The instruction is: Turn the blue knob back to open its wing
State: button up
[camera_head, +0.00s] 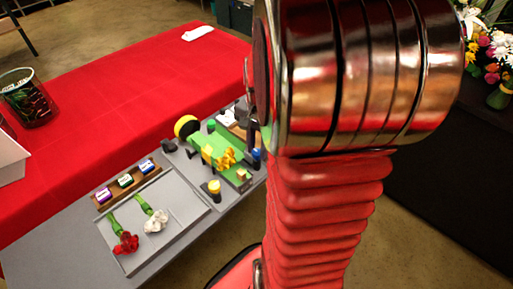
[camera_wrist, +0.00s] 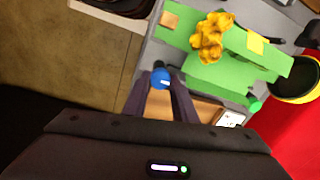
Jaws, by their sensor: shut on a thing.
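The blue knob (camera_wrist: 160,78) sits between the fingertips of my gripper (camera_wrist: 163,82) in the wrist view, and the gripper is shut on it. In the head view a small part of the blue knob (camera_head: 257,154) shows beside my arm, which hides most of the gripper. Beside the knob lies a green sheet (camera_wrist: 200,67) with folded-looking flaps and yellow flowers (camera_wrist: 211,38) on it; these flowers also show in the head view (camera_head: 222,158). I cannot tell exactly how far the blue knob's wing is turned.
A green knob (camera_wrist: 254,104) and a yellow-rimmed roll (camera_wrist: 309,87) stand nearby. A yellow knob (camera_head: 214,186) stands at the station's front. A grey tray (camera_head: 185,222) holds a red flower (camera_head: 126,243) and a white one (camera_head: 156,221). A rack (camera_head: 113,197) holds labelled blocks.

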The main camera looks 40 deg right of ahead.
aim_at(259, 152)
jog(key=shift+f+m, duration=0.1)
jog(key=shift+m, duration=0.2)
jog(key=shift+a, duration=0.1)
jog(key=o, duration=1)
jog(key=shift+o, duration=0.2)
notch_tip(259, 152, up, 14)
jog(key=shift+s, duration=0.25)
jog(key=shift+f, duration=0.1)
dwell(0.4)
